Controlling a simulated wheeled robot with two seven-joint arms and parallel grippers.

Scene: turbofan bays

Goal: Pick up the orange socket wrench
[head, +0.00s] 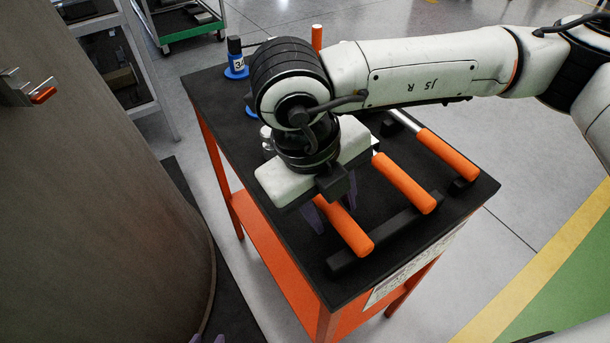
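Three tools with orange handles lie side by side on the black-topped cart (470,195): a left one (345,228), a middle one (404,184) and a right one (447,155). My arm and gripper hide most of their heads, so I cannot tell which is the socket wrench. My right gripper (332,205) is over the left handle, its purple fingers apart, one to each side of it. I cannot tell whether they touch it. My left gripper (208,339) shows only its purple fingertips at the bottom edge, away from the cart.
A black rest bar (385,240) supports handles near the cart's front edge. A blue-based dark item (236,60) and an upright orange handle (317,38) stand at the back. A large grey-brown cylinder (95,200) fills the left. The floor right of the cart is clear.

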